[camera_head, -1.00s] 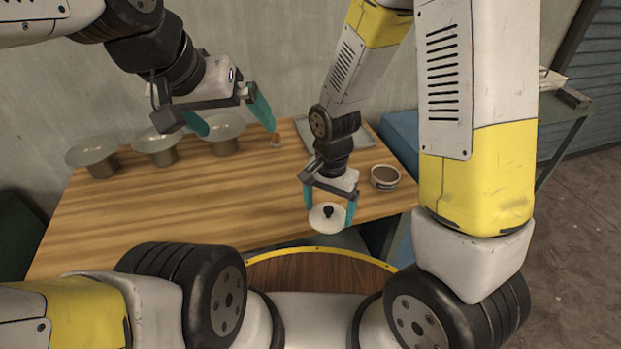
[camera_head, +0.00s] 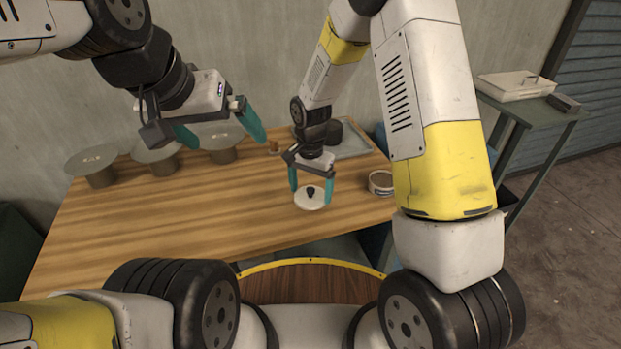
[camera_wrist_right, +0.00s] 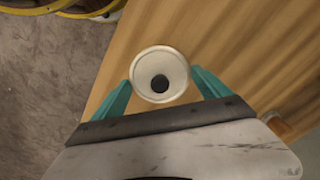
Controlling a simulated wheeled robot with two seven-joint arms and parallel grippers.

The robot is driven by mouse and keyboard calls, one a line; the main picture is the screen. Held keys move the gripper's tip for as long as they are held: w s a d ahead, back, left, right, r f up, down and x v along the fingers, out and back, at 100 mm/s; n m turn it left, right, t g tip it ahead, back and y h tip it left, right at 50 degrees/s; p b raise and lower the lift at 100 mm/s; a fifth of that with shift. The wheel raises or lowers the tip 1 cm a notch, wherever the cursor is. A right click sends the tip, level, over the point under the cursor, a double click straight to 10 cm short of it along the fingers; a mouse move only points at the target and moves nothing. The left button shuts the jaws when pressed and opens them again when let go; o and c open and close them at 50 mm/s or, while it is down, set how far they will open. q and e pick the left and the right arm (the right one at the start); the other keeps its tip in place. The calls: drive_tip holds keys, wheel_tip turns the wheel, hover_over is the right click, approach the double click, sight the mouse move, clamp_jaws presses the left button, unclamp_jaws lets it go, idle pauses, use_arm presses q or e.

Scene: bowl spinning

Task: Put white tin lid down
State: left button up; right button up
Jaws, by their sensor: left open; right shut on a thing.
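The white tin lid (camera_head: 304,202) is round with a black knob. My right gripper (camera_head: 310,190) has its teal fingers at both sides of it, over the front right of the wooden table. In the right wrist view the lid (camera_wrist_right: 145,75) sits between the fingertips of that gripper (camera_wrist_right: 160,80). I cannot tell whether the lid touches the table. A low round tin (camera_head: 381,184) stands to the right of the lid, near the table's right edge. My left gripper (camera_head: 220,131) is open and empty, raised over the back left of the table.
Several pale discs on metal stands (camera_head: 98,165) line the back left of the table. A grey tray (camera_head: 352,148) with dark round things lies at the back right. The table's (camera_head: 180,220) middle and front left are clear. A side table with a white case (camera_head: 512,86) stands right.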

drive_tip(key=shift+f, duration=1.7)
drive_tip(key=shift+f, duration=0.15)
drive_tip(key=o, duration=1.1)
drive_tip(key=shift+o, duration=0.2)
wheel_tip(320, 180, up, 12)
drive_tip(key=shift+r, duration=0.2)
wheel_tip(320, 180, up, 7)
drive_tip(key=n+t, duration=0.1)
hover_over(310, 196)
drive_tip(key=s+d, duration=0.1)
drive_tip(key=d, duration=0.3)
drive_tip(key=s+d+r+n+t+y, duration=0.1)
drive_tip(key=s+d+r+n+t, duration=0.1)
drive_tip(key=s+d+r, duration=0.3)
drive_tip(key=s+d+r+n+t+y, duration=0.1)
drive_tip(key=s+d+r+n+t, duration=0.2)
drive_tip(key=s+r, duration=0.6)
drive_tip(key=s+d, duration=0.2)
drive_tip(key=s, duration=0.2)
drive_tip(key=shift+d+r, duration=0.15)
